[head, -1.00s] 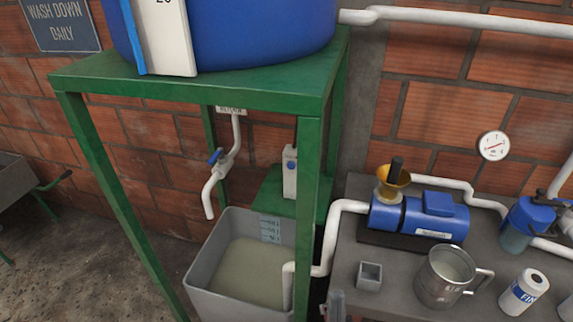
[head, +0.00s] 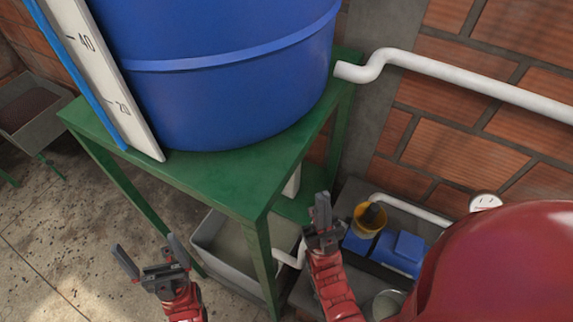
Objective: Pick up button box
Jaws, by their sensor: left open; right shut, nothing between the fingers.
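A narrow pale box, which looks like the button box (head: 292,182), stands on a low green shelf (head: 295,207) behind the green stand. Only a sliver shows under the stand's top, and its button is hidden. My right gripper (head: 321,208) is shut and empty, pointing up, just right of the box in the picture. I cannot tell its depth from the box. My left gripper (head: 150,255) is open and empty, low at the left, in front of the stand and well apart from the box.
The green stand (head: 190,180) carries a big blue tank (head: 220,80); its front leg (head: 263,268) rises between my grippers. A grey tub (head: 220,245) sits below. On the right are a bench with a blue pump (head: 400,250) and a white pipe (head: 460,75).

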